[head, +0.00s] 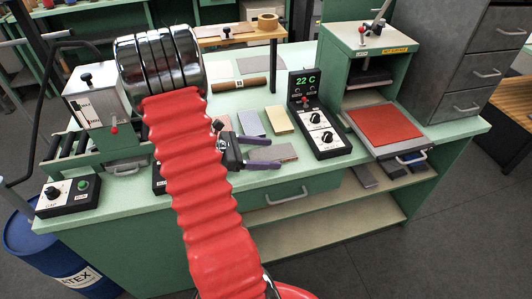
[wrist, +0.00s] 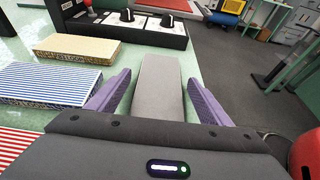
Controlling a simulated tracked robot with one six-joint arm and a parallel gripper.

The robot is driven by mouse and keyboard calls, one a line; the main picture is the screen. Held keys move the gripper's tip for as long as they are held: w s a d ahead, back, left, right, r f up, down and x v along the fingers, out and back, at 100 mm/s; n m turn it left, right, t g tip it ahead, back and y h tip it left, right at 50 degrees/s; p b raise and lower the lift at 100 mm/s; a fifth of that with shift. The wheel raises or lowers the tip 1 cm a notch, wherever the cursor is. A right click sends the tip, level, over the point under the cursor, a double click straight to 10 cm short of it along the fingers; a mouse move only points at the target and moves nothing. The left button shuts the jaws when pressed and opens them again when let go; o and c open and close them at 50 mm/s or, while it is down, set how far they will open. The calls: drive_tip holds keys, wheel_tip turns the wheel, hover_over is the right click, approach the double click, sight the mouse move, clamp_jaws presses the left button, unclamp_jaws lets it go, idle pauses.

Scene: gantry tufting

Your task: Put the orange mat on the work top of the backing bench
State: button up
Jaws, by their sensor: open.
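The backing bench has a pale green work top (head: 455,127) over a green front with shelves. A flat red-orange mat (head: 385,123) lies on the tray of the press at the bench's right. My gripper (head: 273,153) is open above the front middle of the work top, well left of that mat. In the wrist view my gripper (wrist: 160,78) has purple fingers on either side of a flat grey piece (wrist: 160,100). The fingers look apart from it. Whether it rests on the top below them is unclear.
A control box with a 22 C display (head: 318,125) stands between my gripper and the press (head: 368,65). A tan block (head: 279,120) and a blue-striped block (wrist: 45,82) lie behind my gripper. A blue drum (head: 55,262) stands front left.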

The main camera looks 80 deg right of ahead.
drive_tip(key=shift+w+r, duration=0.1)
drive_tip(key=shift+r, duration=0.05)
drive_tip(key=v, duration=1)
drive_tip(key=shift+w+a+r, duration=0.1)
drive_tip(key=shift+w+a, duration=0.1)
drive_tip(key=shift+w, duration=0.1)
drive_tip(key=shift+w+a+r, duration=0.2)
drive_tip(key=shift+w+a, duration=0.1)
drive_tip(key=shift+w, duration=0.1)
